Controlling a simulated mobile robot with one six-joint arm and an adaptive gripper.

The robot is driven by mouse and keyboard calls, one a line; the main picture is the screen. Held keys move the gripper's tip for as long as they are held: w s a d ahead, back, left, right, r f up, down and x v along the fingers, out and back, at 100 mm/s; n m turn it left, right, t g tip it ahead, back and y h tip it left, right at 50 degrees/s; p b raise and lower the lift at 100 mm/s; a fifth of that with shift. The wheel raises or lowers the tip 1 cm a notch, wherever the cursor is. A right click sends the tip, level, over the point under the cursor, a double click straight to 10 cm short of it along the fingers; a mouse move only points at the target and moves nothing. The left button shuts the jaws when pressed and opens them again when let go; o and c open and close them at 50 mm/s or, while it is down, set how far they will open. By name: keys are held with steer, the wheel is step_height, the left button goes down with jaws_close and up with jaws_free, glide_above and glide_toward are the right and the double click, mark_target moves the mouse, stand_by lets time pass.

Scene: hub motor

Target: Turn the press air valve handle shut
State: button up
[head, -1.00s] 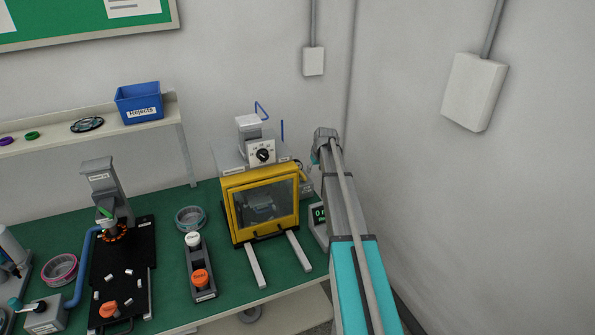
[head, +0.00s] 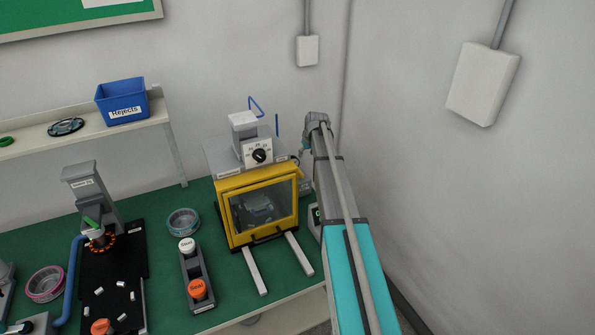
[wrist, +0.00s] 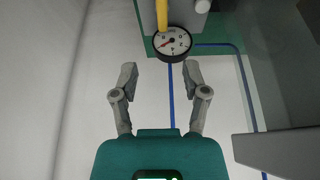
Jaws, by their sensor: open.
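The yellow valve handle (wrist: 162,14) shows in the wrist view at the top edge, as a narrow bar running up out of the frame beside a round dial gauge (wrist: 172,43). My gripper (wrist: 160,73) is open and empty, with its two fingers spread below the gauge. The handle lies beyond the fingertips, and no contact shows. In the head view, the press (head: 258,205) has a yellow-framed window and stands at the bench's right end. My arm reaches along its right side and hides most of the valve area there.
A blue air line (wrist: 172,90) runs along the wall between the fingers. A large grey panel (wrist: 285,145) is close on the right in the wrist view. The head view shows the green bench (head: 215,315), a button box (head: 197,270) and a blue rejects bin (head: 122,101). Bare wall bounds my arm's right.

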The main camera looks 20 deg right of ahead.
mark_target(300, 171)
steer(key=shift+w+a+f, duration=0.15)
steer(key=shift+f, duration=0.05)
steer(key=b+x, duration=1.2)
steer(key=x, duration=0.1)
steer(key=shift+w+f+b, duration=0.1)
steer(key=shift+f+b, duration=0.05)
steer(key=shift+b, duration=0.25)
stand_by(0.3)
stand_by(0.4)
jaws_close()
